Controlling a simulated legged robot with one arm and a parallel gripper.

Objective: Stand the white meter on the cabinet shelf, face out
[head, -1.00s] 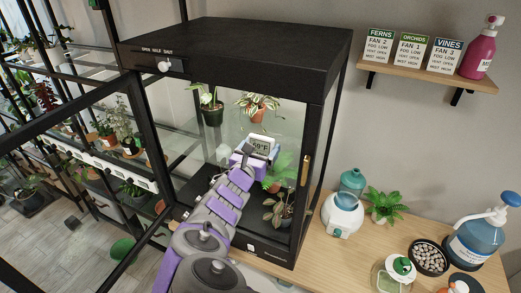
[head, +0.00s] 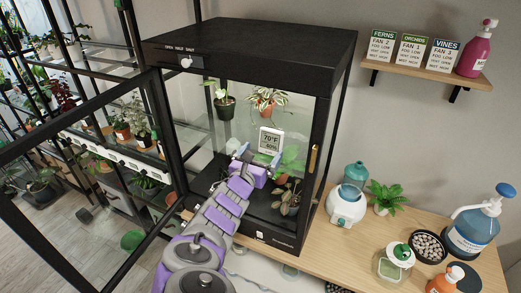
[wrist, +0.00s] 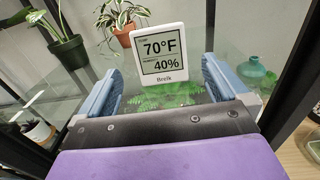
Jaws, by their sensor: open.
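The white meter (head: 271,140) is inside the black cabinet (head: 165,95), upright or nearly so. Its screen faces out toward me and reads 70°F and 40%. In the wrist view the meter (wrist: 159,53) is just beyond the fingertips, with its lower edge apparently on the clear glass shelf (wrist: 205,115). My gripper (head: 259,157) is inside the cabinet opening, in front of and slightly below the meter. In the wrist view its blue fingers (wrist: 160,82) are spread wide, with a gap on both sides of the meter. The contact under the meter is hard to see.
Green plants (head: 290,160) sit below the glass. The cabinet's front right post (head: 312,165) is close to my arm. A white humidifier (head: 346,205) stands outside at right.

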